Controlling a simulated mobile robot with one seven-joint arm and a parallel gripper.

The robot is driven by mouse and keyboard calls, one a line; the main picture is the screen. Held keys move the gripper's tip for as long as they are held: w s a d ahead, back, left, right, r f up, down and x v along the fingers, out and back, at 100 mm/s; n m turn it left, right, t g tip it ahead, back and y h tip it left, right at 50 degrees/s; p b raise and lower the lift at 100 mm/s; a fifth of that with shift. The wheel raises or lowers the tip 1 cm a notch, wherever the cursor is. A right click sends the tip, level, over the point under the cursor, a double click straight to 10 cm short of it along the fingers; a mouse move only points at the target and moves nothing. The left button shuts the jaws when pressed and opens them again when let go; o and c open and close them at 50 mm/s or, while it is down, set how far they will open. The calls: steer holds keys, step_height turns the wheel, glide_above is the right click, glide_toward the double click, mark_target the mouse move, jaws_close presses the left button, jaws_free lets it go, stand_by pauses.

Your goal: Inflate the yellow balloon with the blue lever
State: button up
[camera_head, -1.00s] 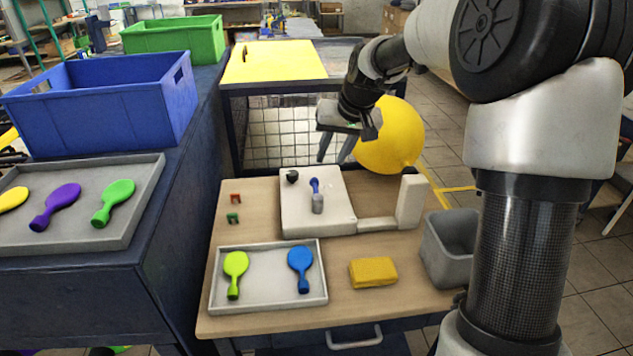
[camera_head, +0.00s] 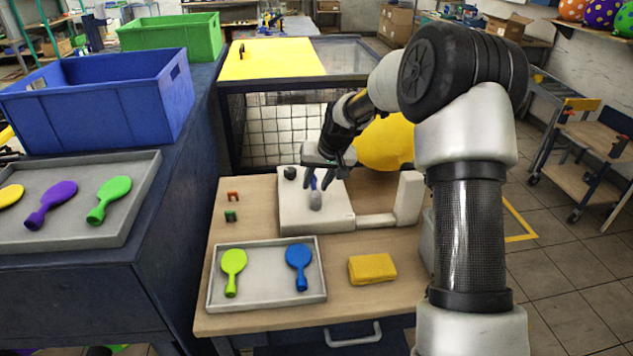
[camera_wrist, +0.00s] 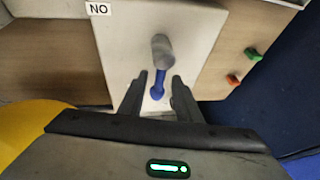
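The blue lever (camera_wrist: 158,85) stands on the white machine base (camera_head: 330,218) next to a grey cylinder. It also shows in the head view (camera_head: 313,183). My gripper (camera_head: 322,188) is open, with its two fingers on either side of the lever, seen also in the wrist view (camera_wrist: 157,85). A clear gap shows between each finger and the lever; I cannot tell its exact height. A large round yellow balloon (camera_head: 385,143) is behind my arm, beyond the machine, and is partly hidden by the arm.
A grey tray (camera_head: 265,304) holds a lime and a blue flat balloon. A yellow block (camera_head: 371,269) lies to its right. Red and green clips (camera_head: 232,197) lie left of the machine. A black knob (camera_head: 290,173) is on the machine. A blue crate (camera_head: 100,101) stands at the left.

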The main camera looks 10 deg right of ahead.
jaws_close()
